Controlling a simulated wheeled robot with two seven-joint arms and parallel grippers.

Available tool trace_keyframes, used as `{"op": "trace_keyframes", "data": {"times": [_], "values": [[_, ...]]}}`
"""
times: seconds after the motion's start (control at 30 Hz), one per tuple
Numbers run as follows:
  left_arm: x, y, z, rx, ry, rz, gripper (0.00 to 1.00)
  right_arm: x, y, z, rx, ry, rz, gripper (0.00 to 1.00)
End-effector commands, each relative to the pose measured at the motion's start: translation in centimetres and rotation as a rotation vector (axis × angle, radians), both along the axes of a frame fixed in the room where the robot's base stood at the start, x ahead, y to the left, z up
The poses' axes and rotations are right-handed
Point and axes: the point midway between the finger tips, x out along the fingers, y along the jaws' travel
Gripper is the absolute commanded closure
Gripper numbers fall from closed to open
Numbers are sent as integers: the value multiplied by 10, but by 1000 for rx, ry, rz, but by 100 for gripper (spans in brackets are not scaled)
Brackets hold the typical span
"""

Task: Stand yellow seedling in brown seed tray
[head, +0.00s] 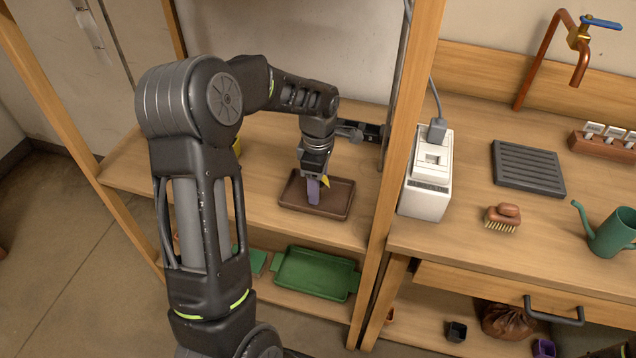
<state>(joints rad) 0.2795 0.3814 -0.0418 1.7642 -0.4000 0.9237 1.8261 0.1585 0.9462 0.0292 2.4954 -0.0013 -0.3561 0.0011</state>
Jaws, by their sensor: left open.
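The brown seed tray (340,211) lies on the upper shelf at the left, below my left gripper. My left gripper (316,172) points down over the tray, open. A purple piece (313,191) and a small yellow piece (326,182) show just below its fingers, over the tray. The gripper partly hides them, so I cannot tell whether the yellow piece is the yellow seedling or whether either piece touches the tray. Another bit of yellow (237,146) shows behind my left arm, mostly hidden. My right gripper is not in view.
A wooden post (398,130) stands right of the tray. A green tray (312,273) lies on the shelf below. The right-hand bench holds a white box (428,180), a dark slatted mat (528,168), a brush (502,219) and a green watering can (612,234).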

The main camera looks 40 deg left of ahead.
Motion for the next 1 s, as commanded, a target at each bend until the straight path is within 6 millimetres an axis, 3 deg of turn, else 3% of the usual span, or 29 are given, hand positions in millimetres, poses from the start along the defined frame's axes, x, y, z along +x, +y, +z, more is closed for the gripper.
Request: {"op": "trace_keyframes", "data": {"times": [0.17,0.63,0.8,1.0], "values": [[1,0,19,1,-4,0,44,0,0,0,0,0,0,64],[1,0,109,2,-5,-1,44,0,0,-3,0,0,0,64],[0,0,121,0,-1,0,44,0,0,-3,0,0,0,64],[0,0,122,0,0,0,44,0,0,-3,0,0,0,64]]}}
